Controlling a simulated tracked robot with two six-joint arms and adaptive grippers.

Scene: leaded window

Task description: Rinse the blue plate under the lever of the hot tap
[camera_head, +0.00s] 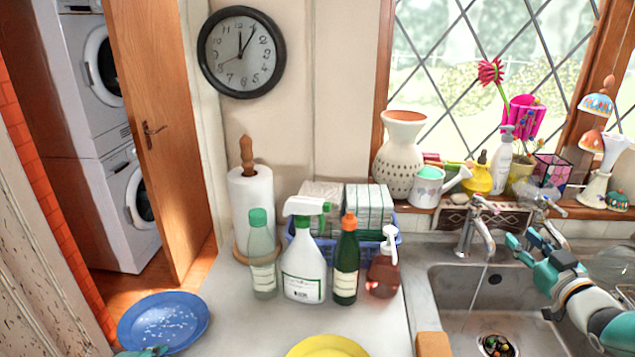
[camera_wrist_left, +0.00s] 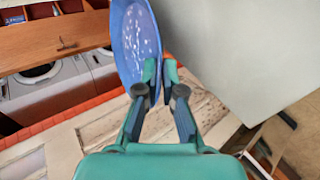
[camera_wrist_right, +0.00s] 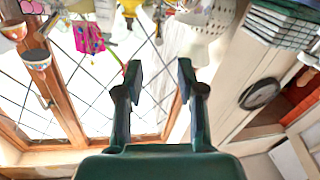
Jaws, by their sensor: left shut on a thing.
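The blue plate (camera_head: 163,322), speckled with white marks, is at the lower left, beside the counter. My left gripper (camera_head: 143,352) is shut on its near rim; the left wrist view shows the plate (camera_wrist_left: 138,40) tilted between the fingers (camera_wrist_left: 156,78). Two chrome taps stand behind the sink: a left one (camera_head: 477,232) and a right one (camera_head: 541,205). I cannot read which is hot. A thin pale line below the left spout may be running water. My right gripper (camera_head: 522,242) is above the sink, close in front of the taps; its fingers (camera_wrist_right: 160,76) are apart and empty.
The steel sink (camera_head: 450,300) has a drain with scraps (camera_head: 497,346). A yellow plate (camera_head: 328,347) lies at the counter's front. Several bottles, including a white spray bottle (camera_head: 304,265), and a paper roll (camera_head: 252,205) stand between plate and sink. Vases and a watering can line the sill.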

